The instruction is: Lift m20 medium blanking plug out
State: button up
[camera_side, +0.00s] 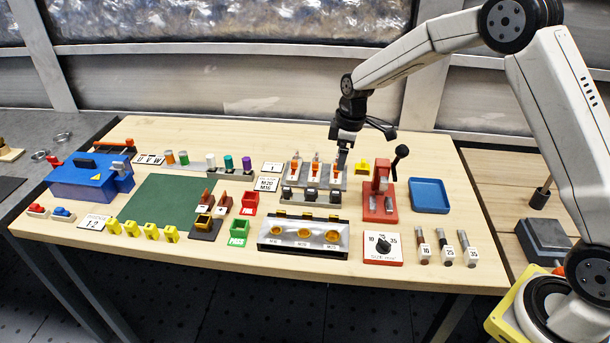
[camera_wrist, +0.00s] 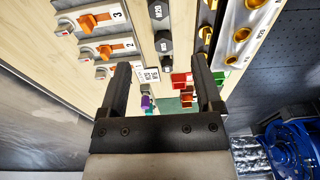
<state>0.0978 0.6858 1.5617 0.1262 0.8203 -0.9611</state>
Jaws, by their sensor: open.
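Several dark blanking plugs stand in a row on a narrow rack, behind the silver plate with gold-ringed holes. The middle one (camera_side: 310,195) looks like the medium plug, but its label is too small to read in the side view. In the wrist view a dark hexagonal plug (camera_wrist: 163,42) stands near a label reading M20, partly cropped at the top edge. My gripper (camera_side: 342,168) hangs fingers-down above the right end of the orange-handled switches, behind the plug row. In the wrist view its fingers (camera_wrist: 160,68) are apart with nothing held between them.
Orange-handled switches (camera_side: 312,170) stand just behind the plugs. The silver plate (camera_side: 302,247) lies in front. A red press (camera_side: 380,205) with a black lever stands to the right, beside a blue tray (camera_side: 430,196). The green mat (camera_side: 172,203) is clear.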

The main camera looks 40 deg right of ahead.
jog(key=shift+f, duration=0.15)
send_over(336, 192)
jog(key=shift+s+d+f, duration=0.1)
jog(key=shift+s+f, duration=0.05)
jog(key=shift+f, duration=1.25)
jog(key=shift+s+d+f, duration=0.1)
jog(key=shift+s+f, duration=0.05)
jog(key=shift+f, duration=1.25)
jog(key=shift+f, duration=0.6)
jog(key=shift+w+a+f, duration=0.1)
jog(key=shift+a+f, duration=0.05)
jog(key=shift+f, duration=1.1)
jog(key=shift+w+a+f, duration=0.1)
jog(key=shift+a+f, duration=0.05)
jog(key=shift+f, duration=1.1)
grip_shut()
